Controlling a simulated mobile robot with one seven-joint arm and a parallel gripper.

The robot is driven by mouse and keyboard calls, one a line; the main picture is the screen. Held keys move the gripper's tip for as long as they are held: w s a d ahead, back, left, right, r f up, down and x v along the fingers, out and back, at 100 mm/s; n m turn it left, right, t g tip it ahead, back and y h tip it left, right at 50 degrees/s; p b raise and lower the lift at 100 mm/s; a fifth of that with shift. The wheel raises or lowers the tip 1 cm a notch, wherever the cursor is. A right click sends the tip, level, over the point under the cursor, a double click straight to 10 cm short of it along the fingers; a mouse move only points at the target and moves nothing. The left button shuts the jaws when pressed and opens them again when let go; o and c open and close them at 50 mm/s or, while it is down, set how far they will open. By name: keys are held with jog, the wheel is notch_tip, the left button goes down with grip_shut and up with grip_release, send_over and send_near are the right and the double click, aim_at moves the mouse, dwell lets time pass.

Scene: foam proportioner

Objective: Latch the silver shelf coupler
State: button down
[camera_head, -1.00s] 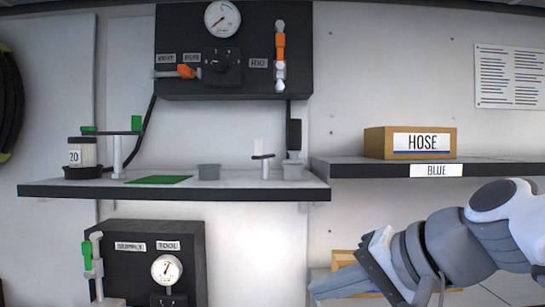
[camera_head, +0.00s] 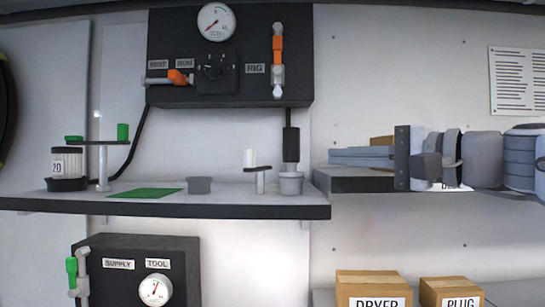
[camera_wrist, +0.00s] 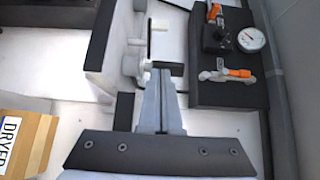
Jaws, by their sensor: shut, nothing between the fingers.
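On the shelf (camera_head: 240,196), near its right end, a silver cup-shaped fitting (camera_head: 291,184) stands below a hanging black hose end (camera_head: 291,144); I take it for the silver coupler. Just left of it is a short silver post with a dark arm (camera_head: 262,168) and an upright white handle (camera_head: 250,158). My gripper (camera_head: 333,156) is shut and empty, pointing left, to the right of the fitting and apart from it in the head view. In the wrist view, the closed fingertips (camera_wrist: 161,76) lie by the dark arm (camera_wrist: 169,67), with the white handle (camera_wrist: 160,42) beyond. Contact cannot be told.
A black panel with a gauge and orange-handled valves (camera_head: 230,55) hangs above the shelf. A canister (camera_head: 66,166), a green-handled post (camera_head: 102,165) and a grey cup (camera_head: 199,185) stand leftward. A box (camera_head: 381,141) is mostly hidden behind my gripper. DRYER (camera_head: 373,287) and PLUG (camera_head: 452,289) boxes sit lower right.

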jog(key=p+x, duration=0.2)
jog(key=x, duration=0.8)
jog(key=shift+p, duration=0.35)
jog(key=a+p, duration=0.1)
jog(key=a, duration=0.2)
jog(key=shift+a, duration=0.5)
